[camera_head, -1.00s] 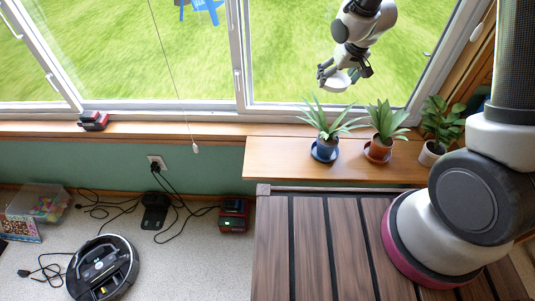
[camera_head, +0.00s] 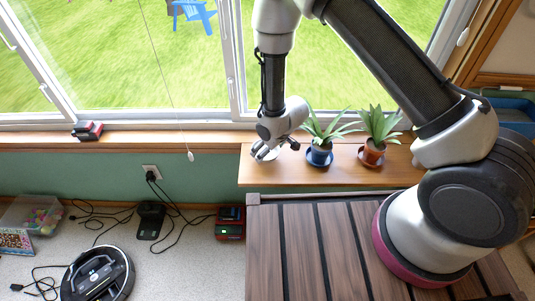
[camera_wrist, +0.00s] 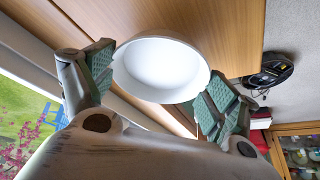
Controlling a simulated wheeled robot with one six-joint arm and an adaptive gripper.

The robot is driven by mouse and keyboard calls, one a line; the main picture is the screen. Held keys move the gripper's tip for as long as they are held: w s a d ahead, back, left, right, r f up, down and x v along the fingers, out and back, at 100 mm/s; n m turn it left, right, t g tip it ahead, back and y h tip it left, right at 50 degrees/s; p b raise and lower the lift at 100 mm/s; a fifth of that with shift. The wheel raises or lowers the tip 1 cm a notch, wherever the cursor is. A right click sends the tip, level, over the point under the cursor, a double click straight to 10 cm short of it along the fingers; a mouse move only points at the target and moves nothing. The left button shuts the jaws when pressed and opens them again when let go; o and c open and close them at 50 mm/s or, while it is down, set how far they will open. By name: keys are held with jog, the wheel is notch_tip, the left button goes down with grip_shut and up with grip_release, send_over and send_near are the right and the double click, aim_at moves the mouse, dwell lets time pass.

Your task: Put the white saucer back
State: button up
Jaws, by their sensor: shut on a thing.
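The white saucer (camera_wrist: 160,66) is a round, shallow dish. In the wrist view it sits between the green-padded fingers of my gripper (camera_wrist: 155,88), which is shut on its rim. In the head view my gripper (camera_head: 275,151) is at the left end of the wooden shelf (camera_head: 330,176), left of the plants. Only a small pale part of the saucer (camera_head: 268,155) shows there, mostly hidden by the fingers. It is low over the shelf or on it; I cannot tell whether they touch.
A potted plant on a blue saucer (camera_head: 319,160) stands close right of my gripper. Another plant on a reddish saucer (camera_head: 372,158) stands further right. The window is behind. A robot vacuum (camera_head: 97,272), chargers and cables lie on the floor to the left.

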jog(key=shift+f, duration=1.35)
jog(key=o, duration=0.8)
jog(key=shift+f, duration=0.15)
